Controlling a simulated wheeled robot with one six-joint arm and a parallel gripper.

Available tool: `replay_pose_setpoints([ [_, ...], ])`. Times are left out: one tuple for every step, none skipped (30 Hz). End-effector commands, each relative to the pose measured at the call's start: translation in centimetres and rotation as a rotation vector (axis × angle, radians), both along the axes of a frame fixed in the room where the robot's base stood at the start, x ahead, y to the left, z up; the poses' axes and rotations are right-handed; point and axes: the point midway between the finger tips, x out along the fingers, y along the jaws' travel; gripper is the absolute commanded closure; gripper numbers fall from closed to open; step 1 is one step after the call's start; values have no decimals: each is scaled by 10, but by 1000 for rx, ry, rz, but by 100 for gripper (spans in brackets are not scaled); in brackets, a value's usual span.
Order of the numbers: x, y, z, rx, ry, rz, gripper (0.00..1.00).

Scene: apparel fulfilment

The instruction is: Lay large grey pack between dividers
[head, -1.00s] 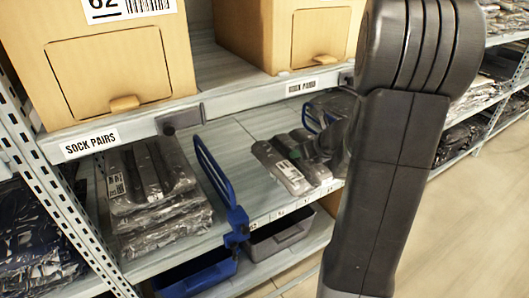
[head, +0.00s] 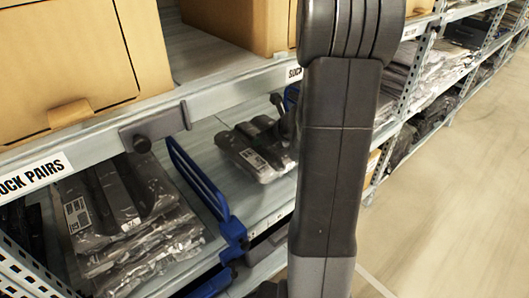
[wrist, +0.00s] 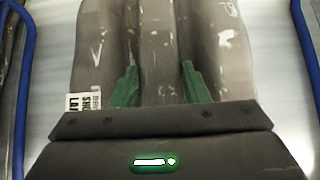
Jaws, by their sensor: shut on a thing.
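The large grey pack (head: 264,160) is a clear-wrapped bundle of dark rolls with a white label. It is at the middle shelf, between a blue wire divider on its left (head: 198,182) and another blue divider on its right (head: 290,97), mostly hidden behind my arm. In the wrist view the pack (wrist: 105,50) lies lengthwise, with a blue rail at each side and gaps to both. My gripper (wrist: 158,85) is shut on the pack's middle ridge with its green fingers. I cannot tell whether the pack's underside touches the shelf.
A stack of similar wrapped packs (head: 125,215) fills the bay left of the left divider. Cardboard boxes (head: 70,70) stand on the shelf above, whose front beam (head: 225,92) runs over the bay. The aisle floor (head: 440,190) at right is clear.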

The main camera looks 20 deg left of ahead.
Motion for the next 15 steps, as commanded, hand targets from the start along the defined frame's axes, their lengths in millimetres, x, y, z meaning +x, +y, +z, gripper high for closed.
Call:
replay_pose_setpoints([
  [0,0,-4,0,1,1,92],
  [0,0,-6,-1,1,1,92],
  [0,0,-11,-1,1,1,92],
  [0,0,-15,0,2,0,92],
  [0,0,-19,0,2,0,92],
  [-1,0,-25,-1,1,1,92],
  [-1,0,-30,0,2,0,92],
  [0,0,-33,0,2,0,92],
  [0,0,-37,-1,1,1,92],
  [-1,0,-38,-1,1,1,92],
  [0,0,-39,-1,1,1,92],
  [0,0,-38,0,0,0,92],
  [0,0,-37,0,0,0,92],
  [0,0,-37,0,0,0,92],
  [0,0,-37,0,0,0,92],
])
